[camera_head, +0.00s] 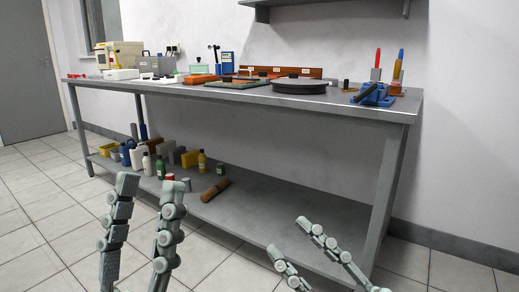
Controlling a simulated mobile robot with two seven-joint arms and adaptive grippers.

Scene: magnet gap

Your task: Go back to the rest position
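My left gripper (150,189) is at the lower left of the head view, fingers pointing up and spread apart, with nothing between them. My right gripper (287,236) is at the lower middle, its two fingers slanting up to the left. They are also apart, and nothing shows between them. Both grippers appear in front of the long grey workbench (235,93), clear of its top in the picture. The arms behind the fingers are mostly out of view.
Bottles and boxes stand on the lower shelf (265,205), with a brown cylinder (215,190) lying there. Tiled floor (50,230) is free at left.

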